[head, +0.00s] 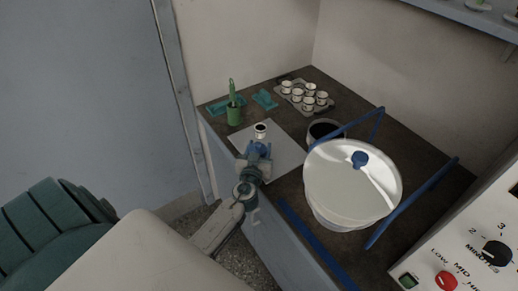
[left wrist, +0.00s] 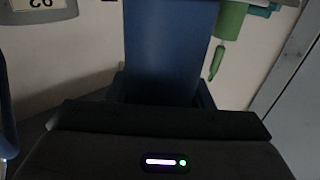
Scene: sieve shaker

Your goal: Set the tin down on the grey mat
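The tin (head: 260,131), small and white with a dark inside, is upright over the light grey mat (head: 287,157) in the head view. My left gripper (head: 260,145) reaches in from the lower left with its blue fingers at the near side of the tin, and appears shut on it. I cannot tell whether the tin's base touches the mat. In the left wrist view a broad blue finger (left wrist: 165,50) fills the middle and hides what is behind it. My right gripper is not in view.
A tray (head: 318,109) of several white cups is behind. A control panel (head: 470,255) is lower right.

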